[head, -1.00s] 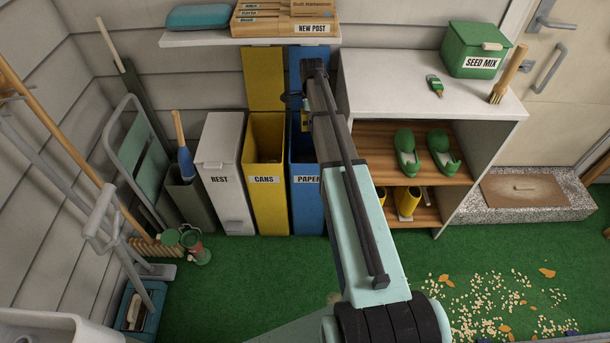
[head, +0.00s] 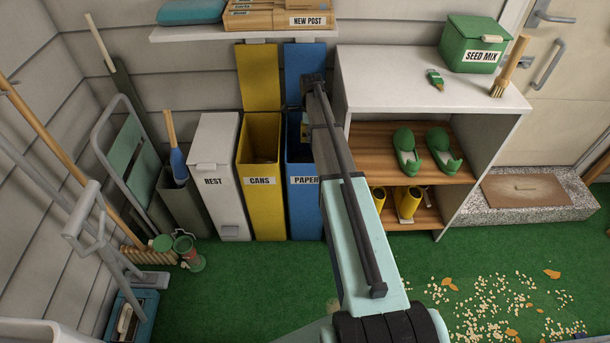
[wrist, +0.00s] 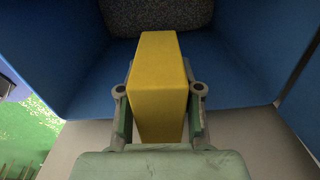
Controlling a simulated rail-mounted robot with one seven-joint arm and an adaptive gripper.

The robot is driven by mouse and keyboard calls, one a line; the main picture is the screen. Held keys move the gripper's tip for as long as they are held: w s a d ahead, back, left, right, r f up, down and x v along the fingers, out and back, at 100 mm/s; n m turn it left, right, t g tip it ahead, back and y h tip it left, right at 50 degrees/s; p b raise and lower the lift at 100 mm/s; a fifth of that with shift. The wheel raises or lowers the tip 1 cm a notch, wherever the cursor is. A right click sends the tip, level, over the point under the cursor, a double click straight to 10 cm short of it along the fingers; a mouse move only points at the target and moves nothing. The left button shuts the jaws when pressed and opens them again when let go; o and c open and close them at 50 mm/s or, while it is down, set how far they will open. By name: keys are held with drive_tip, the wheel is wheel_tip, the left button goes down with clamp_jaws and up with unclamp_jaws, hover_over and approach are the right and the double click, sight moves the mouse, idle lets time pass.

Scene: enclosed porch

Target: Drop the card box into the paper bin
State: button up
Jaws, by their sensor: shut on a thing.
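The card box (wrist: 158,85) is a yellow block, held between the two fingers of my gripper (wrist: 159,92) in the wrist view. My gripper is shut on it. The blue paper bin (wrist: 75,85) fills much of that view around and beyond the box. Dark speckled material shows at the top, inside the blue walls. How deep the box is relative to the rim I cannot tell. In the head view the paper bin (head: 304,210), labelled PAPER, stands with its blue lid up. My arm covers its right part, and my gripper and the box are mostly hidden there.
The yellow cans bin (head: 262,212) stands open directly left of the paper bin, with the white rest bin (head: 216,200) beyond it. A white-topped shelf unit (head: 400,80) stands close on the right. A wall shelf (head: 200,33) with post trays overhangs the bins.

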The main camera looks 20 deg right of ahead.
drive_tip(key=o, duration=0.9)
wheel_tip(320, 180, up, 12)
idle(0.3)
